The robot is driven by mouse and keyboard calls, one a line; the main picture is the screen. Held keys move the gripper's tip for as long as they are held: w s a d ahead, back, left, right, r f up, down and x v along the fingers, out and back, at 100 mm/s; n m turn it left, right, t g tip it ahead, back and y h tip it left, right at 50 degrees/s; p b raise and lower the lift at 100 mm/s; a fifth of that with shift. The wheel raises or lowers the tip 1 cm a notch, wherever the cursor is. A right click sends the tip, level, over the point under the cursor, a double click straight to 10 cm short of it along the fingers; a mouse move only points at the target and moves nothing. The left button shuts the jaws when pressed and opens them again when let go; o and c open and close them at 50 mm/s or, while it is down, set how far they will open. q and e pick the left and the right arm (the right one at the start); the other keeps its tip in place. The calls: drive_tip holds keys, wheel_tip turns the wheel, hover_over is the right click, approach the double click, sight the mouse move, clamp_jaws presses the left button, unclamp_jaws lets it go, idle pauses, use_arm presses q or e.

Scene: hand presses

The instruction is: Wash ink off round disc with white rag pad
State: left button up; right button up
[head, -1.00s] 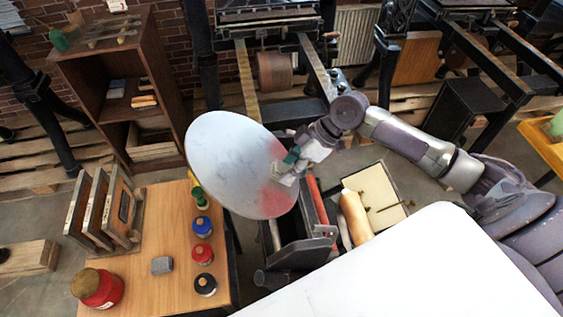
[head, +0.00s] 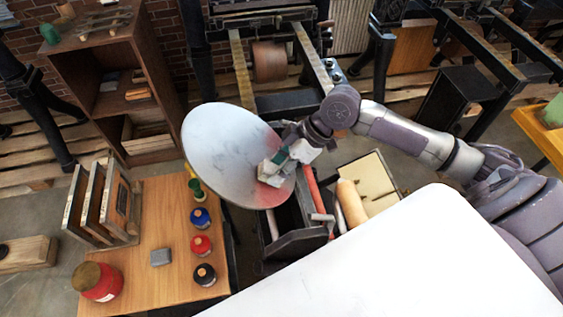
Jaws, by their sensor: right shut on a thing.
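The round disc (head: 226,152) is a pale grey, tilted plate in the middle of the head view. It has grey smudges, and a reddish ink patch (head: 266,190) near its lower right edge. My right gripper (head: 278,165) reaches in from the right and is shut on the white rag pad (head: 271,174). The pad lies over the disc's right part, next to the red patch, and appears to touch its face. The gripper and pad hide part of that edge. My left gripper is not in view.
A wooden table (head: 150,210) at lower left holds several ink pots, a red jar (head: 97,281), a grey block (head: 160,257) and upright wooden frames (head: 100,200). Below the disc is a dark tray (head: 297,242) beside a tan roller (head: 352,203). A wooden shelf (head: 75,85) stands behind.

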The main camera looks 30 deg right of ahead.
drive_tip(key=shift+s+a+r, duration=0.35)
drive_tip(key=shift+s+a, duration=0.15)
drive_tip(key=shift+a, duration=0.25)
drive_tip(key=shift+f, duration=0.1)
drive_tip(key=shift+s+d+f, duration=0.35)
drive_tip(key=shift+d+f, duration=0.2)
drive_tip(key=shift+s+d+f+b, duration=0.15)
drive_tip(key=shift+s+d+b, duration=0.05)
drive_tip(key=shift+d+b, duration=0.1)
drive_tip(key=shift+w+a+r+p, duration=0.3)
drive_tip(key=shift+w+a+r, duration=0.35)
drive_tip(key=shift+a+r, duration=0.25)
